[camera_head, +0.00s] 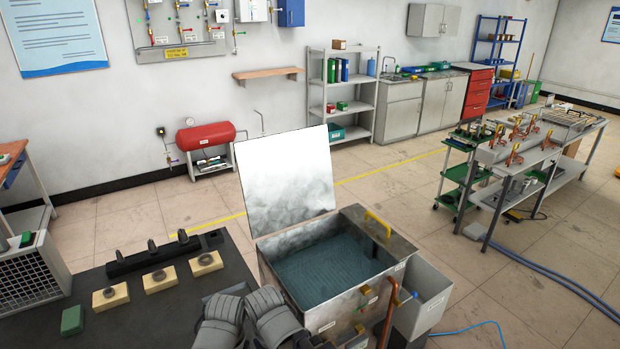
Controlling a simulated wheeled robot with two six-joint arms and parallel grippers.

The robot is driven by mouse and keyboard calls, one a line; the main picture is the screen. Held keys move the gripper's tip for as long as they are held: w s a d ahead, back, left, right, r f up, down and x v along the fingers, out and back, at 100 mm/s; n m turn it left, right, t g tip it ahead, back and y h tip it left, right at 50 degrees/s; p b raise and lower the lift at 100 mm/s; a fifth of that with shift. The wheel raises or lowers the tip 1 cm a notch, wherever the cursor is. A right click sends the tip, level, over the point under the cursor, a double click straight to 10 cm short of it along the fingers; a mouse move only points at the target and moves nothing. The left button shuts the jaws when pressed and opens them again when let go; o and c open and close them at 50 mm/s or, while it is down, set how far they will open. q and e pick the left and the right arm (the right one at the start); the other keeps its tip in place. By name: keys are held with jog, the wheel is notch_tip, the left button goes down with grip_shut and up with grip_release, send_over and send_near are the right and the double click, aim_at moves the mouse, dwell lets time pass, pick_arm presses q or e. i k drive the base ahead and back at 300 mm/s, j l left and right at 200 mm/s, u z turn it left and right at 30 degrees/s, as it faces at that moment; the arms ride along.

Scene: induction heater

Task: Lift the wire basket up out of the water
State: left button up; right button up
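An open metal tank (335,318) of blue-grey water (325,268) stands at the bottom centre, its pale lid (287,180) raised at the back. A faint mesh pattern shows in the water; I cannot clearly make out the wire basket's outline. A yellow handle (378,223) stands at the tank's right rear; I cannot tell what it belongs to. Grey ribbed parts of mine, apparently my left gripper (222,318) and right gripper (271,312), are side by side at the tank's near left corner. Their fingertips cannot be made out, and neither visibly holds anything.
A dark bench left of the tank carries wooden blocks with rings (160,280), a black rack (165,254) and a green block (73,320). A grey side bin (424,300) and a copper pipe (390,312) adjoin the tank's right side. Open floor lies beyond.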

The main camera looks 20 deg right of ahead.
aim_at(375, 230)
jog(key=i+l, duration=0.15)
jog(key=l, duration=0.2)
jog(key=i+l, duration=0.2)
jog(key=l, duration=0.15)
jog(key=i+l+z, duration=0.1)
jog(key=l, duration=0.25)
jog(key=i+l, duration=0.25)
jog(key=l+z, duration=0.05)
jog(key=l, duration=0.05)
